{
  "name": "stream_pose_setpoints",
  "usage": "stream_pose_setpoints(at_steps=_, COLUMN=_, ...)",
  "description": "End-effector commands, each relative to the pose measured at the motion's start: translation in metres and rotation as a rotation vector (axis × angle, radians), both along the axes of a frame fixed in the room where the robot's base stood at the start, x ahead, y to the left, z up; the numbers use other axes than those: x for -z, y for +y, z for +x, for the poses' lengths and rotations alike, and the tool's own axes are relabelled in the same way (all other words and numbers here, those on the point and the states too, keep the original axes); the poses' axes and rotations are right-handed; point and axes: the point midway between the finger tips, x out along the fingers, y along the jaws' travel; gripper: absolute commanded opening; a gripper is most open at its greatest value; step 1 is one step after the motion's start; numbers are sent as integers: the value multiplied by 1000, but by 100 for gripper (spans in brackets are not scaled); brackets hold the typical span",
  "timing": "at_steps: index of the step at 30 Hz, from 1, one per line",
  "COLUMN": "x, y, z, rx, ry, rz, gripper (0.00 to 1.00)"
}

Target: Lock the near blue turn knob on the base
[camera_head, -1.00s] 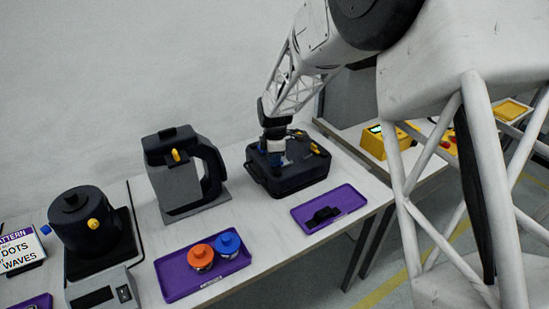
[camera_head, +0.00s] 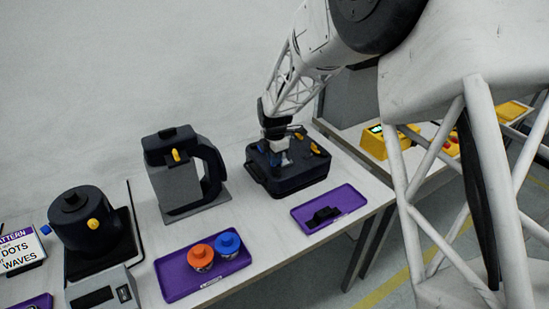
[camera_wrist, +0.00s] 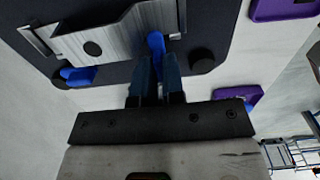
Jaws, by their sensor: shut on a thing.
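The black base (camera_head: 312,180) stands on the table right of centre in the head view. In the wrist view it is a dark block (camera_wrist: 215,35) with a silver metal plate (camera_wrist: 115,38) on top. My gripper (camera_wrist: 157,62) points down at the base, its fingers closed on a blue turn knob (camera_wrist: 156,41) beside the plate. This knob's handle points up the picture, in line with the fingers, which partly hide it. A second blue knob (camera_wrist: 78,75) lies crosswise at the left, apart from the gripper. In the head view my gripper (camera_head: 284,160) hides the held knob.
Another purple tray (camera_head: 180,285) holds orange and blue-topped cans. Yellow handles (camera_head: 315,148) show on the base's far side.

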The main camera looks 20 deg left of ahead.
Motion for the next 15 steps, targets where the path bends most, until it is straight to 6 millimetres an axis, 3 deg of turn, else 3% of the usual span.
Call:
stream_pose_setpoints(at_steps=2, x=-1, y=0, z=0, rx=-1, ry=-2, rz=1, gripper=0)
stream_pose_setpoints(at_steps=3, x=-1, y=0, z=0, rx=-1, ry=-2, rz=1, gripper=14)
stream_pose_setpoints(at_steps=5, x=-1, y=0, z=0, rx=0, ry=-1, rz=0, gripper=20)
stream_pose_setpoints(at_steps=15, x=-2, y=0, z=0, rx=0, ry=-1, rz=1, gripper=20)
